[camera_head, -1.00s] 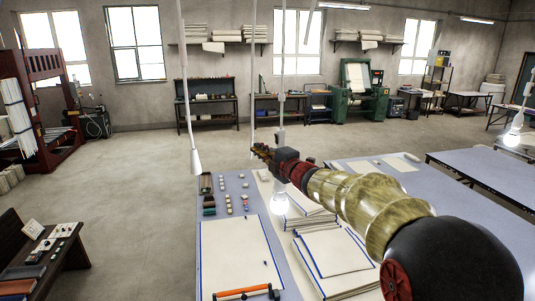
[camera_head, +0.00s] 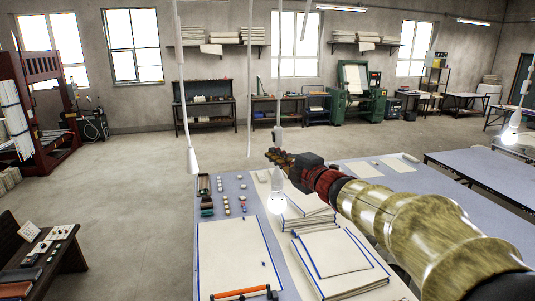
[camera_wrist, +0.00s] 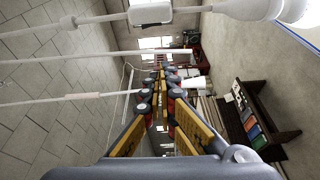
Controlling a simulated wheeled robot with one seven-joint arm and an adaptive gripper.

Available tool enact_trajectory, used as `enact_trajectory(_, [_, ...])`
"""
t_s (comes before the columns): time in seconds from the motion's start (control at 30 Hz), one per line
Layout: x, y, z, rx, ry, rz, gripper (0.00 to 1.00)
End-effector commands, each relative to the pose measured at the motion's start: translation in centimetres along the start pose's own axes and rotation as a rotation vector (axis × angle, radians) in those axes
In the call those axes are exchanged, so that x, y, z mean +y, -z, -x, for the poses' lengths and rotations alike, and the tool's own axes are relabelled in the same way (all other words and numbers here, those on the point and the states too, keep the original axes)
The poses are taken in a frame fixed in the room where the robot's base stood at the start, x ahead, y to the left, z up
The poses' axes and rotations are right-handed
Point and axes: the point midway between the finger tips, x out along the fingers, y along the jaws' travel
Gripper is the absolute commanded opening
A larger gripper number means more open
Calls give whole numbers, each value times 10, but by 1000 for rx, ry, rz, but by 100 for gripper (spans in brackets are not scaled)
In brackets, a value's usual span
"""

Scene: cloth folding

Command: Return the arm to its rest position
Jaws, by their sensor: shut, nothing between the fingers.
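My gripper (camera_head: 281,158) is at the end of my raised arm, above the far part of the blue-grey work table (camera_head: 208,236). It also shows in the wrist view (camera_wrist: 161,75), where its yellow and black fingers meet at the tips with nothing between them. In the head view my arm reaches from the lower right corner toward the middle. Folded cream cloths with blue edges (camera_head: 338,262) lie stacked on the table below the arm. A flat cream cloth with blue edges (camera_head: 232,258) lies to their left. The gripper touches none of them.
A lit bulb (camera_head: 277,190) hangs on a cord close to my gripper; another white hanging lamp (camera_head: 192,160) is left of it. Small blocks and rollers (camera_head: 207,195) lie at the table's far left. An orange-handled tool (camera_head: 240,292) lies in front.

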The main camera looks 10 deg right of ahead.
Motion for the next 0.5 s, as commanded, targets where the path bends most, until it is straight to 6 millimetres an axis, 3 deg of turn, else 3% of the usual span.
enact_trajectory(0.07, [-5, -8, 0, -28, 19, -33, 0])
enact_trajectory(0.17, [-24, -36, 4, -139, 69, -130, 0])
enact_trajectory(0.27, [-68, -74, 23, -323, 150, -307, 0])
enact_trajectory(0.33, [-97, -95, 51, -474, 200, -450, 0])
enact_trajectory(0.4, [-130, -104, 85, -616, 243, -591, 0])
enact_trajectory(0.5, [-179, -99, 138, -797, 299, -781, 0])
